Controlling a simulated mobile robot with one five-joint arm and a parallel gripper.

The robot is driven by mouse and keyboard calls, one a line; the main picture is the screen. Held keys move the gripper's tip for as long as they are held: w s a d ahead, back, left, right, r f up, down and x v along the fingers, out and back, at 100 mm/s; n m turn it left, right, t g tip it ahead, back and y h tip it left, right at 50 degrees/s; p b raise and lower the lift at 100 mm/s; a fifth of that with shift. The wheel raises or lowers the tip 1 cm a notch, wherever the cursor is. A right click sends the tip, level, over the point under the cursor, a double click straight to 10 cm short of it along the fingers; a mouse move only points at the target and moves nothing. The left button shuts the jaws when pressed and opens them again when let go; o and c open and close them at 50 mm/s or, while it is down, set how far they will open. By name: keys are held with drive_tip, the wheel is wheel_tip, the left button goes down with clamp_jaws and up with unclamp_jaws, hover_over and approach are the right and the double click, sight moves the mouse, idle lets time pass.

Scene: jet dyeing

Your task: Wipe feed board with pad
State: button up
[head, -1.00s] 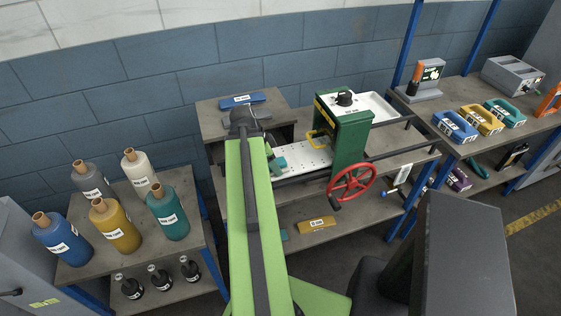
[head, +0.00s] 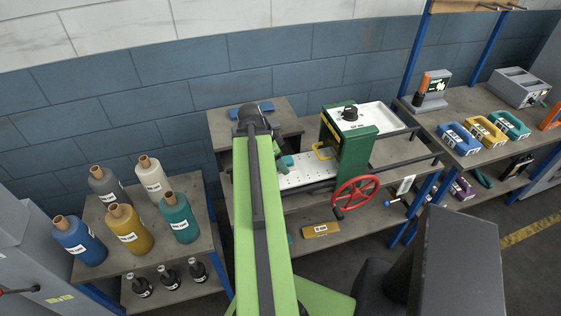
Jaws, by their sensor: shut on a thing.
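The feed board (head: 309,171) is a white, perforated plate on the bench, left of the green machine housing (head: 355,152). My gripper (head: 279,160) is at the board's left end, largely hidden behind my green arm. It is shut on a small teal pad (head: 287,161), which shows beside the arm over the board's left part. I cannot tell whether the pad touches the board. A yellow handle (head: 323,151) stands on the housing's left side, close to the board's right end.
A red handwheel (head: 356,191) sticks out in front of the machine. A blue item (head: 249,111) lies on the bench behind my arm. Large bottles (head: 123,229) stand on the left shelf. Blue, yellow and teal handled blocks (head: 486,132) sit on the right bench.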

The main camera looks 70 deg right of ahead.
wheel_tip(320, 180, up, 3)
drive_tip(key=p, duration=0.3)
drive_tip(key=shift+f, duration=0.1)
